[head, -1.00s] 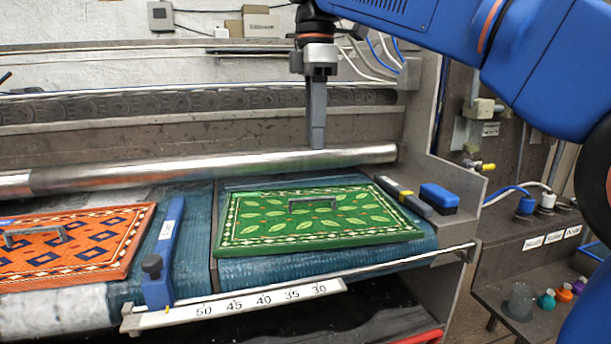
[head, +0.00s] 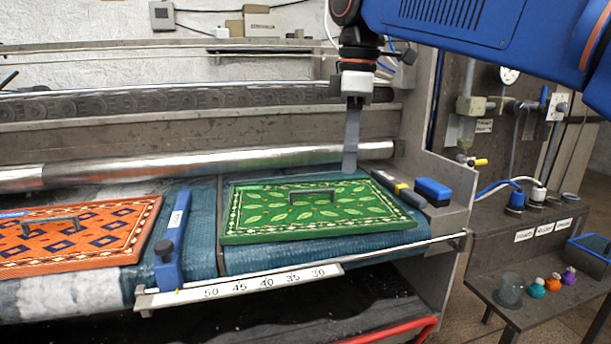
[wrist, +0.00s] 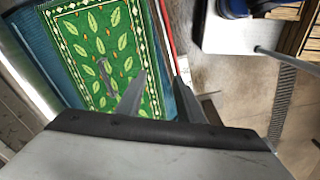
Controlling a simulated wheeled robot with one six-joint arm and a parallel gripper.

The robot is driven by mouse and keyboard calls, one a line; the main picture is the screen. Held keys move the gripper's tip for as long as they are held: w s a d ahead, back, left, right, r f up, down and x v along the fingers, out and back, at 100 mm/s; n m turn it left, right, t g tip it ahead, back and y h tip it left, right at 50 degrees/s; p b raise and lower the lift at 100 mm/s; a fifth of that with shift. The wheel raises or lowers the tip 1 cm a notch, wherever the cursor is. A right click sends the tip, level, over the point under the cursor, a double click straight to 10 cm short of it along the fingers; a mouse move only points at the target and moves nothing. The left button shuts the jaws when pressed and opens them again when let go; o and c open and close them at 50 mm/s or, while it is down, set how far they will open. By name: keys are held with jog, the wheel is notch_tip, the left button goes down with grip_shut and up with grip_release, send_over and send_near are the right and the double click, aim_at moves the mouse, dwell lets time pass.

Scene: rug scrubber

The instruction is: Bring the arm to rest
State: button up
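My arm reaches in from the upper right of the head view. My gripper (head: 349,168) hangs pointing down above the back edge of the green rug panel (head: 262,216), near its right side, and holds nothing. In the wrist view my gripper (wrist: 162,78) shows two grey fingers standing apart with nothing between them. The green panel with leaf pattern and a grey handle (head: 312,194) lies flat on the blue belt (head: 370,247); it also shows in the wrist view (wrist: 85,45). From the head view the two fingers overlap, so their gap is hidden there.
An orange rug panel (head: 110,215) lies at left beyond a blue clamp (head: 170,240) on the ruler rail (head: 240,286). A metal roller (head: 220,163) runs behind. A blue brush (head: 433,190) sits on the right ledge.

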jog(key=s+d+f+m+t, duration=0.1)
jog(key=s+d+f+m, duration=0.4)
jog(key=f, duration=0.5)
jog(key=s+d+f+m+t, duration=0.1)
jog(key=s+d+f+m, duration=0.4)
jog(key=f, duration=0.6)
jog(key=s+d+f+m+t, duration=0.2)
jog(key=s+d+f+m, duration=0.4)
jog(key=s+d+f, duration=0.2)
notch_tip(320, 180, down, 3)
jog(key=d, duration=0.2)
jog(key=shift+s+d, duration=0.35)
